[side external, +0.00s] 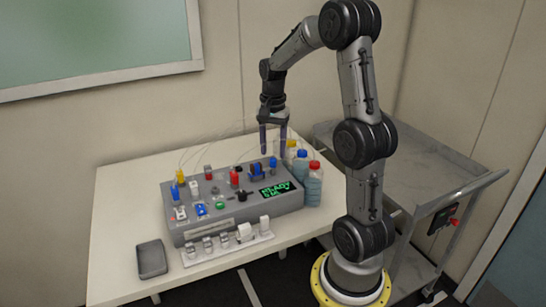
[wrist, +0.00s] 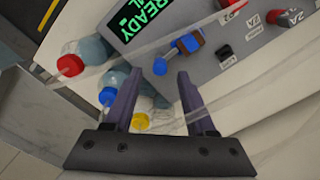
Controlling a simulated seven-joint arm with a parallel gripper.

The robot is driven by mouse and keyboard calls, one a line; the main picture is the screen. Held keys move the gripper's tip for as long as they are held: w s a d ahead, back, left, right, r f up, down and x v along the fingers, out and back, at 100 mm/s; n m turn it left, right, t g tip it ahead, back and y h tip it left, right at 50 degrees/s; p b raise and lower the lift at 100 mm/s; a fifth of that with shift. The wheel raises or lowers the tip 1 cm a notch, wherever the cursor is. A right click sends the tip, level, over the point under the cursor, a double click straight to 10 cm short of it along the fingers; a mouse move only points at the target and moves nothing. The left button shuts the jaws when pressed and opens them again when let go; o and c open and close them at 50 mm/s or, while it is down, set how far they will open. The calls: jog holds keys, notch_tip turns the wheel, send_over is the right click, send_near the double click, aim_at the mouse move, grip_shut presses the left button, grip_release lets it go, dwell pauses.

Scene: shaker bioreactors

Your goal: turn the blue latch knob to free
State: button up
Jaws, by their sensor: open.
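A blue knob on a short shaft joined to a dark blue block, which looks like the latch knob (wrist: 160,67), is on the grey panel beside the screen in the wrist view. In the side external view the blue knob (side external: 273,163) is at the back right of the panel. My gripper (side external: 273,151) is open and empty, pointing down above that end of the panel. In the wrist view the knob's light blue end shows between the fingertips of my gripper (wrist: 158,76). The fingers look apart from it; their exact height above it cannot be told.
The grey device (side external: 240,213) carries several other coloured knobs and a green-lit screen (side external: 276,188) that reads READY. Bottles with red (wrist: 70,65), blue (wrist: 107,96) and yellow (wrist: 139,121) caps stand close beside it. Thin clear tubes cross the area. A grey tray (side external: 152,259) lies at front left.

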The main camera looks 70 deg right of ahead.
aim_at(273, 159)
jog(key=shift+f, duration=1.6)
grip_shut()
